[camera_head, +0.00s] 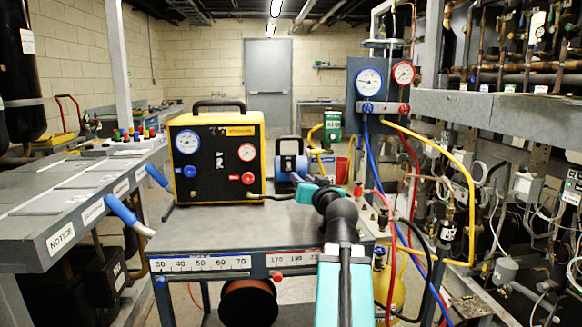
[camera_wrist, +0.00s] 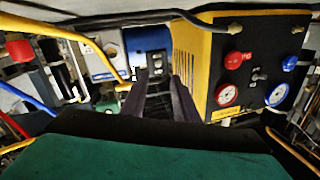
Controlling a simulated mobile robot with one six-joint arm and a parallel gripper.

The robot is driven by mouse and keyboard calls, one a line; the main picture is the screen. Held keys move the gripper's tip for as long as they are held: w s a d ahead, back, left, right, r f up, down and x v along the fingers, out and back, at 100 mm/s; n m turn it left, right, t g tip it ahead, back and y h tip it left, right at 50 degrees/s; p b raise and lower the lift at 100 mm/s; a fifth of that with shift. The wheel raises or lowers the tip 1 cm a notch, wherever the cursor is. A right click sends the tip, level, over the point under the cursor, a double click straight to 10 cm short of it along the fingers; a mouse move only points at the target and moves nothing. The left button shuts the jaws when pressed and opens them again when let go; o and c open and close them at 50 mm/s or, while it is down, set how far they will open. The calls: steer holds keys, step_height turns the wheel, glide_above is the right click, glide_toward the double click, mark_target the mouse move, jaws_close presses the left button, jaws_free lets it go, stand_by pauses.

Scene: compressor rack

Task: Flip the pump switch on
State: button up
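The pump is a blue-and-grey unit (camera_head: 289,161) behind the right side of the yellow gauge box. In the wrist view its blue body (camera_wrist: 146,42) is near the top centre, with a small dark switch plate (camera_wrist: 156,62) on it. The switch's position is too small to tell. My gripper (camera_head: 296,179) reaches toward the pump from the front right in the head view. In the wrist view my gripper's dark fingers (camera_wrist: 160,70) stand a little apart, just below the switch plate, with nothing seen held. Whether they touch it cannot be told.
The yellow gauge box (camera_head: 256,130) stands close left of my gripper on the grey cart (camera_head: 200,232). A black hose runs low in front of the pump. A manifold (camera_head: 384,88) with blue, red and yellow hoses stands at the right. A grey bench (camera_head: 70,200) is at the left.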

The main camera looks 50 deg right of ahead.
mark_target(289, 169)
steer(key=shift+p+x, duration=1)
steer(key=shift+p, duration=1.7)
steer(key=shift+p+x, duration=0.95)
steer(key=shift+x, duration=3.25)
